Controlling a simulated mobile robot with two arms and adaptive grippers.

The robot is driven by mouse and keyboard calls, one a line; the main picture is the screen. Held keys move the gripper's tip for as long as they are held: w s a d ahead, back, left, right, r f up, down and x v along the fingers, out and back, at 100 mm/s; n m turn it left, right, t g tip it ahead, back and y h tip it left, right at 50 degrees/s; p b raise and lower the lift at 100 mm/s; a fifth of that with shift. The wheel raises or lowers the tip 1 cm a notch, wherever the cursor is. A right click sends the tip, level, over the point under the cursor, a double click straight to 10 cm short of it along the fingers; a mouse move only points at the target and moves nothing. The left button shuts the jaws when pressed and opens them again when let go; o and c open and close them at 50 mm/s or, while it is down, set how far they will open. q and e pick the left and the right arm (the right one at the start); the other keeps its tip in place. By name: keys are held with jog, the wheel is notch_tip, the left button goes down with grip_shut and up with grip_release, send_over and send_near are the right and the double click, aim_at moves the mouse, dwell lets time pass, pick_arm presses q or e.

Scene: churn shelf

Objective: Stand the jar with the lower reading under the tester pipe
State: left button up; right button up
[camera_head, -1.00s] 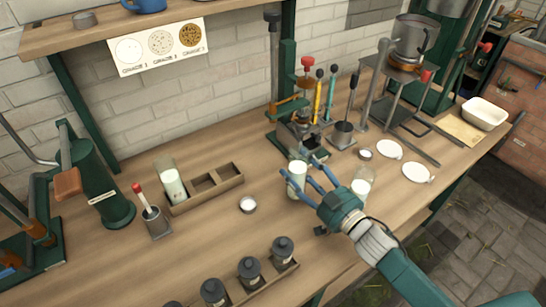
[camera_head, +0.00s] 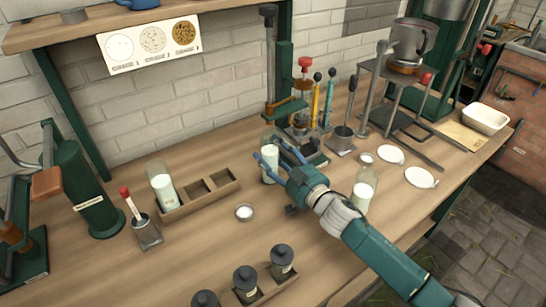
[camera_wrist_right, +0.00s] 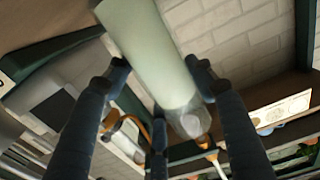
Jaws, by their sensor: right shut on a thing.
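My right gripper (camera_head: 271,153) is shut on a clear jar of whitish milk (camera_head: 269,174), held near upright in front of the tester stand. The jar also shows between the dark fingers in the right wrist view (camera_wrist_right: 155,60). The tester stand (camera_head: 301,128) is green with a tall post, a red knob and a glass part; its pipe is hard to make out behind the jar. A second milk jar (camera_head: 162,187) stands in the left slot of the wooden rack. A third (camera_head: 363,193) stands beside my right forearm. No reading is legible. My left gripper is out of view.
The wooden rack (camera_head: 212,196) has empty slots. Dark-lidded bottles (camera_head: 245,279) line the near edge. Tall-handled tools (camera_head: 343,130) crowd the right of the stand. White discs (camera_head: 420,177) lie farther right.

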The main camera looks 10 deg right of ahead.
jog(key=o, duration=1.6)
jog(key=b+v, duration=0.1)
jog(key=v, duration=1.1)
jog(key=shift+r, duration=0.1)
